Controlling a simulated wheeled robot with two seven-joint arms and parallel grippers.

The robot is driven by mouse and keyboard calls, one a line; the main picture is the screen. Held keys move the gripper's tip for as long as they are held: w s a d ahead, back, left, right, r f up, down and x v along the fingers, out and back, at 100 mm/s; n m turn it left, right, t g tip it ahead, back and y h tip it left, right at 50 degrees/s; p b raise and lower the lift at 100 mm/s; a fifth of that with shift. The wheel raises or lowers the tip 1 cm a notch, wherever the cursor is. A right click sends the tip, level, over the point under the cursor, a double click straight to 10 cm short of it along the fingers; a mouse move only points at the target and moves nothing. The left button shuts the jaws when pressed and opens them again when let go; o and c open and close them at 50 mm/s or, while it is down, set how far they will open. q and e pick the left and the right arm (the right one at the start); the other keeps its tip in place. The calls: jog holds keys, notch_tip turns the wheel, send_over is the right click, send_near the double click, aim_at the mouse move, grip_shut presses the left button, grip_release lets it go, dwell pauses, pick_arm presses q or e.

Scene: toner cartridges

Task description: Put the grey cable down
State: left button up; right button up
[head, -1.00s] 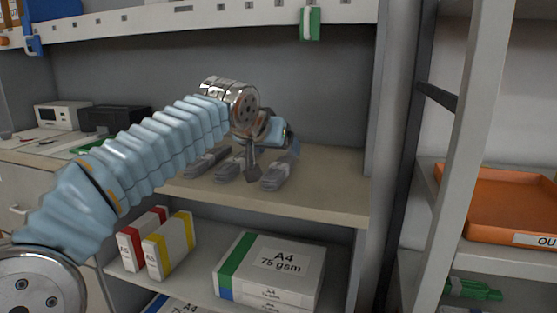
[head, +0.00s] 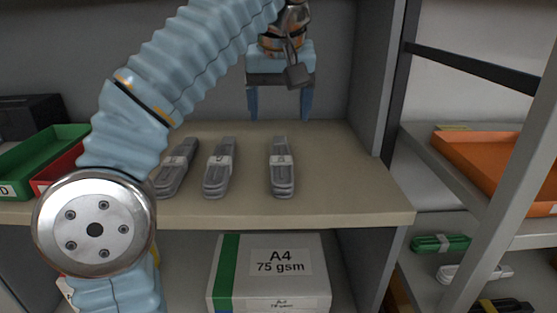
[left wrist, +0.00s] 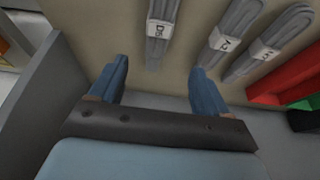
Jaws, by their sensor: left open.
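Three bundled grey cables lie side by side on the beige shelf top (head: 330,205): a left one (head: 176,168), a middle one (head: 219,168) and a right one (head: 282,168). Each has a pale label band. My left gripper (head: 280,112) is open and empty, above and behind the right cable, with its fingers pointing down. In the left wrist view the open fingers (left wrist: 160,70) stand apart, and the right cable (left wrist: 161,30) lies beyond the gap between them, touching neither. The other two cables (left wrist: 236,30) (left wrist: 270,45) also show there. My right gripper is not in view.
A green tray (head: 45,155) and a red tray (head: 60,172) stand at the left. A grey side panel (head: 370,80) bounds the shelf on the right. An A4 paper box (head: 270,270) is below. An orange tray (head: 480,165) is on the right rack.

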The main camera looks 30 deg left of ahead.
pick_arm(q)
send_over(281, 154)
jog(key=s+d, duration=0.1)
jog(key=s, duration=0.2)
jog(key=f, duration=0.6)
jog(key=shift+w, duration=0.2)
jog(key=x, duration=0.5)
jog(key=shift+w+d+b, duration=0.15)
jog(key=shift+w+b, duration=0.1)
jog(key=shift+b, duration=0.15)
jog(key=c, duration=1.4)
jog(key=shift+o, duration=0.2)
jog(key=shift+r, duration=0.1)
